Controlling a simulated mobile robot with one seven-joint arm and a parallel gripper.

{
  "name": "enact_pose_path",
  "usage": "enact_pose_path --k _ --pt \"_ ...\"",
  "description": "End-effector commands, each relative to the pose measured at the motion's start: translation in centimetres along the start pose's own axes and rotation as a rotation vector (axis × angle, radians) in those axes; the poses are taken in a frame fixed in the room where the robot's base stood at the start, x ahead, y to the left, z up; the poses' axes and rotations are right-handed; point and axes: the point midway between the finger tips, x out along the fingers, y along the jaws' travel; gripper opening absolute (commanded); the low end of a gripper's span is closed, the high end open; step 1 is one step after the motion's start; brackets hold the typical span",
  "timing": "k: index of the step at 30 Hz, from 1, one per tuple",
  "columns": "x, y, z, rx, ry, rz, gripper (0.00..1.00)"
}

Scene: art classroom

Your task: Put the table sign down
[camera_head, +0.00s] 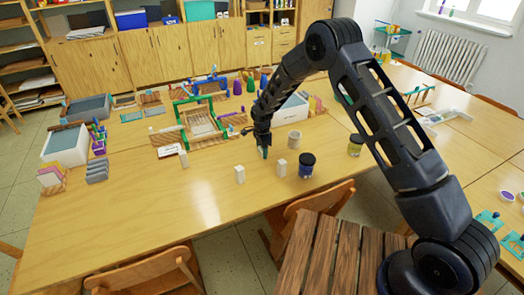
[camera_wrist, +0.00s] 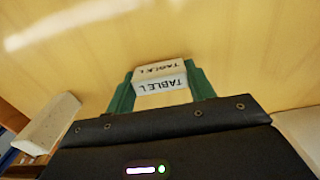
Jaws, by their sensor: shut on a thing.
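My gripper (camera_head: 264,153) is low over the front middle of the large table (camera_head: 150,215) in the head view. In the wrist view its green fingers (camera_wrist: 158,84) are shut on a small white table sign (camera_wrist: 160,72) with dark lettering that seems to begin "TABLE". The bare wooden tabletop (camera_wrist: 220,45) lies just beyond the sign. In the head view the held sign is hidden by the gripper or too small to make out. I cannot tell whether it touches the table.
White blocks stand on either side of my gripper, one left (camera_head: 240,174) and one right (camera_head: 281,168). A green frame (camera_head: 183,128) stands behind left. The table's front left is clear.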

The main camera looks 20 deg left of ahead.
Motion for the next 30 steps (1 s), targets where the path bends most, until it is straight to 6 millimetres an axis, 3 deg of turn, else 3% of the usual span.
enact_pose_path --k 2,3,6,19,30 --pt "0.2 0.0 0.0 0.000 0.000 0.001 0.33" --pt "0.3 0.0 0.0 0.000 0.000 0.001 0.56" --pt "0.2 0.0 0.0 0.000 0.000 0.000 0.75" --pt "-0.7 -0.1 0.0 0.000 0.000 -0.002 0.75" --pt "-7.3 -0.1 0.1 -0.002 0.000 -0.003 0.75"
